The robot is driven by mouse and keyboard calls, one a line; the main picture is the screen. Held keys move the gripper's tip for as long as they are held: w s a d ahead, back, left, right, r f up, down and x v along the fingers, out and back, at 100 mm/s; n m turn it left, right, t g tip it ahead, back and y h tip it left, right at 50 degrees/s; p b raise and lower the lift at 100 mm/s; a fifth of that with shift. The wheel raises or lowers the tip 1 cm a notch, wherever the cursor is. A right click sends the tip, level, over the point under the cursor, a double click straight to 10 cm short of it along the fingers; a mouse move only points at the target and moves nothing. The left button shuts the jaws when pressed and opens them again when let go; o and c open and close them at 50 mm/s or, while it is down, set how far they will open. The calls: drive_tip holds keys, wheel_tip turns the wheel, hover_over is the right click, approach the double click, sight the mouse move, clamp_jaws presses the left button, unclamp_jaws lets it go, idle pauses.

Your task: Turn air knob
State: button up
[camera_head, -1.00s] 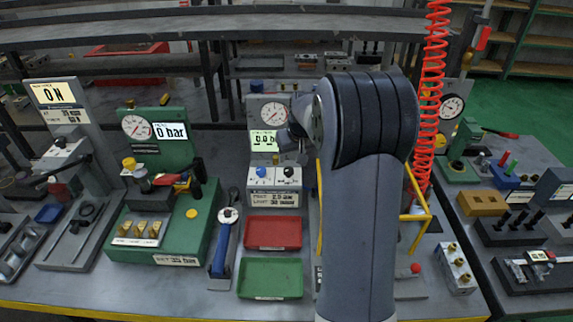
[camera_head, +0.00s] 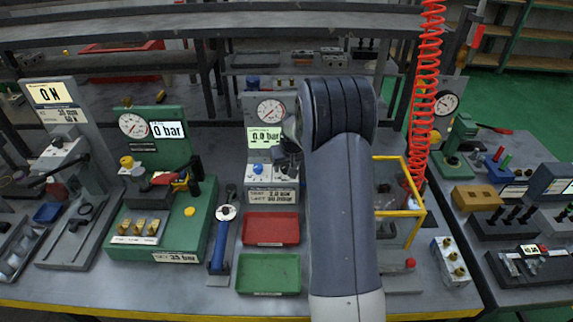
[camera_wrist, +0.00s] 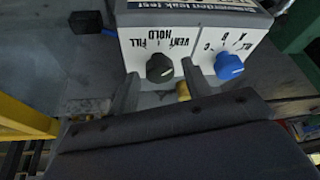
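A white control box (camera_head: 271,180) stands below a gauge panel, with a blue knob (camera_head: 258,169) on its left. In the upside-down wrist view, a black knob (camera_wrist: 160,68) sits under the labels VENT, HOLD and FILL. The blue knob (camera_wrist: 228,66) is to its right there, under the letters A, B, C and ALL. My gripper (camera_wrist: 160,80) is open, one finger on each side of the black knob. I cannot tell whether either finger touches it. In the head view my gripper (camera_head: 287,160) covers the black knob.
A gauge (camera_head: 270,109) and a screen (camera_head: 264,137) are above the box. A red tray (camera_head: 271,229) and a green tray (camera_head: 269,273) lie in front. A yellow frame (camera_head: 411,212) stands right of my arm. A red coiled hose (camera_head: 424,100) hangs behind it.

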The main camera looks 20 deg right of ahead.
drive_tip(key=c, duration=0.8)
drive_tip(key=shift+c, duration=0.2)
drive_tip(key=shift+f+b, duration=0.1)
drive_tip(key=shift+b, duration=0.2)
drive_tip(key=n+b, duration=0.1)
drive_tip(key=n+y+b, duration=0.1)
drive_tip(key=b, duration=0.1)
drive_tip(key=shift+d+f+n, duration=0.15)
drive_tip(key=shift+d+n, duration=0.05)
drive_tip(key=shift+n, duration=0.1)
drive_tip(key=n+y+b, duration=0.1)
drive_tip(key=n, duration=0.1)
drive_tip(key=n+y+b, duration=0.1)
drive_tip(key=n+b, duration=0.1)
drive_tip(key=shift+w+d+n+g, duration=0.1)
drive_tip(key=shift+d+n+g, duration=0.1)
drive_tip(key=shift+n+g, duration=0.15)
drive_tip(key=n, duration=0.1)
drive_tip(key=n+g+y, duration=0.1)
drive_tip(key=n, duration=0.3)
drive_tip(key=shift+w+d+r+g, duration=0.1)
drive_tip(key=shift+w+r+g, duration=0.05)
drive_tip(key=shift+r+g, duration=0.15)
drive_tip(key=n+g, duration=0.1)
drive_tip(key=n, duration=0.1)
drive_tip(key=n+g+p, duration=0.1)
drive_tip(key=n, duration=0.2)
drive_tip(key=shift+w+y, duration=0.2)
drive_tip(key=shift+y, duration=0.2)
drive_tip(key=shift+n, duration=0.45)
